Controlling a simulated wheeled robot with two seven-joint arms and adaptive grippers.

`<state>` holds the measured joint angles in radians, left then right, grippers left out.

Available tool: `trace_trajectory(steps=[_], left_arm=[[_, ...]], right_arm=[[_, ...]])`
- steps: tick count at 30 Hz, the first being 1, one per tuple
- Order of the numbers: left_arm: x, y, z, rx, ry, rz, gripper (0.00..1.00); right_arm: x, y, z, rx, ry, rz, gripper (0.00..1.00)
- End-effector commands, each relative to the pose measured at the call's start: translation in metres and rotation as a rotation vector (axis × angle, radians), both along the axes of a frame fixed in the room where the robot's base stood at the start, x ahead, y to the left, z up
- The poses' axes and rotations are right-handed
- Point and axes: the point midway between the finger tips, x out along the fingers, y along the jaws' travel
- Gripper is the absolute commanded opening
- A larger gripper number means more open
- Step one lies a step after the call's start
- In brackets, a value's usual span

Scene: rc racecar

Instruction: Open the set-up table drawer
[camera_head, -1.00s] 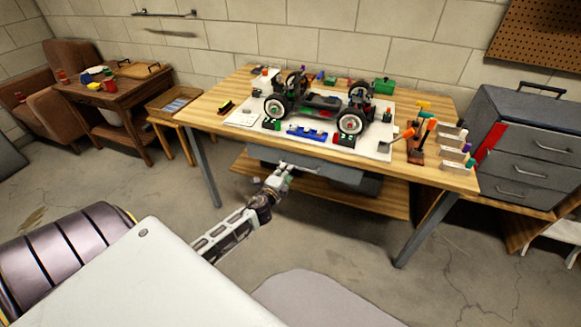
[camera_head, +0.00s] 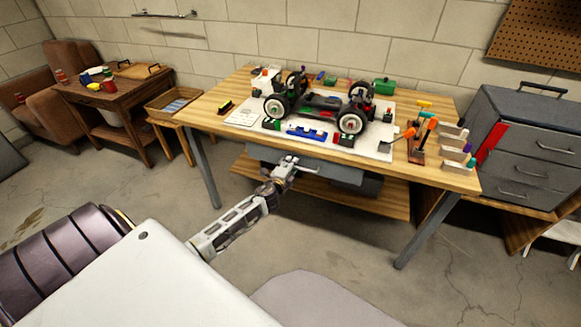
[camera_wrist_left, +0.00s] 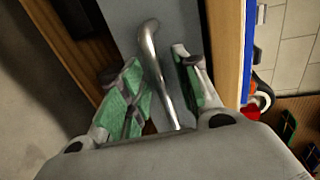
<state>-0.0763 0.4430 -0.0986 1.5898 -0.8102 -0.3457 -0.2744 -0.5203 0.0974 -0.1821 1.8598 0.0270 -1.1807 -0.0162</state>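The set-up table (camera_head: 215,105) has a wooden top, and its grey drawer (camera_head: 338,172) hangs under the front edge. In the left wrist view the drawer's grey front (camera_wrist_left: 122,22) carries a curved metal handle (camera_wrist_left: 152,58). My left gripper (camera_head: 290,163) is at the drawer front in the head view. In the left wrist view my left gripper (camera_wrist_left: 158,75) is open, with one green-padded finger on each side of the handle. Gaps show between the handle and both fingers. The drawer looks shut. My right gripper is in neither view.
An RC car (camera_head: 318,104) stands on a white mat (camera_head: 240,117) on the table, among small parts and tools. A lower wooden shelf (camera_head: 385,205) runs under the drawer. A grey drawer cabinet (camera_head: 530,150) stands at the right. The floor in front is open.

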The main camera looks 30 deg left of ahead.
Motion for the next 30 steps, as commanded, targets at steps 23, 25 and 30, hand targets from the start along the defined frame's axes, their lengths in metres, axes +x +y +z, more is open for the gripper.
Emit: trace_trajectory(steps=[23,25,30], left_arm=[[0.0001,-0.0002,-0.0002,0.0,0.0,0.0,0.0],[0.0001,-0.0002,-0.0002,0.0,0.0,0.0,0.0],[-0.0004,-0.0003,-0.0005,0.0,0.001,0.0,0.0]], right_arm=[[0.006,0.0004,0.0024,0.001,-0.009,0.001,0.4],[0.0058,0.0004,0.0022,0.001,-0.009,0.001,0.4],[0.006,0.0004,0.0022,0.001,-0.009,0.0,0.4]])
